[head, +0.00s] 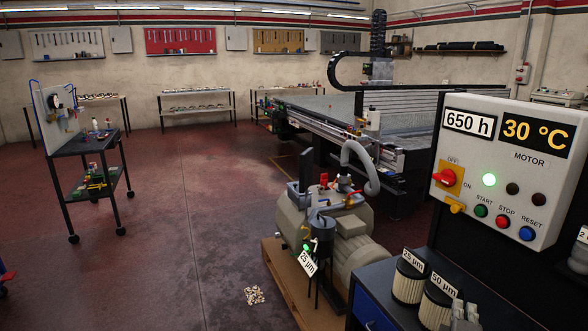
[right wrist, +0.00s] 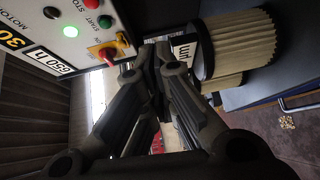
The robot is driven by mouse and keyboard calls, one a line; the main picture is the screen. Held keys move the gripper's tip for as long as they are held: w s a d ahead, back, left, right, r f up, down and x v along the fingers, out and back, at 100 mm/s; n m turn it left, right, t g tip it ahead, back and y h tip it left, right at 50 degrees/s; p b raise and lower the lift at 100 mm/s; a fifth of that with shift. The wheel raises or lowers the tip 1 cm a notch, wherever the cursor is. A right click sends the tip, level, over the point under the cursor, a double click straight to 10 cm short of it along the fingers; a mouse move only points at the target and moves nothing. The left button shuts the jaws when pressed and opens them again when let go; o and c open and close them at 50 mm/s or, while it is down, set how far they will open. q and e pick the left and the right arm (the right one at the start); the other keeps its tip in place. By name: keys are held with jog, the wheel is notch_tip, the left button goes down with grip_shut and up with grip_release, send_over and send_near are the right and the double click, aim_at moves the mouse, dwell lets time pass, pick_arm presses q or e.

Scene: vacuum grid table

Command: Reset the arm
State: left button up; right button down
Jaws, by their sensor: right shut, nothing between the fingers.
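My right gripper (head: 462,310) is at the bottom right of the head view, in front of the pleated filter cartridges. In the right wrist view its dark fingers (right wrist: 158,58) are closed together with nothing between them. The fingertips appear close to the pale filter labelled 50 µm (head: 438,305), but I cannot tell whether they touch. My left gripper is not in view.
Another filter, labelled 25 µm (head: 407,284), stands beside the first on the dark bench (head: 378,285). A pump (head: 335,225) sits on a wooden pallet to the left. A grid table machine (head: 320,110) stands behind. The floor at left centre is mostly clear, with small debris (head: 254,295).

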jog(key=s+a+f+m+g+y, duration=0.2)
jog(key=s+a+f+m+g, duration=0.15)
jog(key=s+f, duration=0.35)
jog(key=s+a+f+m+g+y, duration=0.25)
jog(key=s+a+f, duration=0.2)
jog(key=s, duration=0.45)
jog(key=s+a+f+m+g+y, duration=0.2)
jog(key=s+a, duration=0.3)
jog(key=s, duration=0.3)
jog(key=s+a+f+m+g+y, duration=0.25)
jog(key=s+a, duration=0.25)
jog(key=s, duration=0.4)
notch_tip(320, 180, down, 27)
jog(key=s+g, duration=0.2)
jog(key=s, duration=0.1)
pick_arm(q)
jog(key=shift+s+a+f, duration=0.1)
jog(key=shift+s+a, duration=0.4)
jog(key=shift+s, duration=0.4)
pick_arm(e)
jog(key=s+d+f+g, duration=0.1)
jog(key=s+d+f, duration=0.2)
jog(key=s+f, duration=1.1)
jog(key=shift+s+f+n+h, duration=0.35)
jog(key=shift+s+n, duration=0.1)
jog(key=shift+s, duration=0.3)
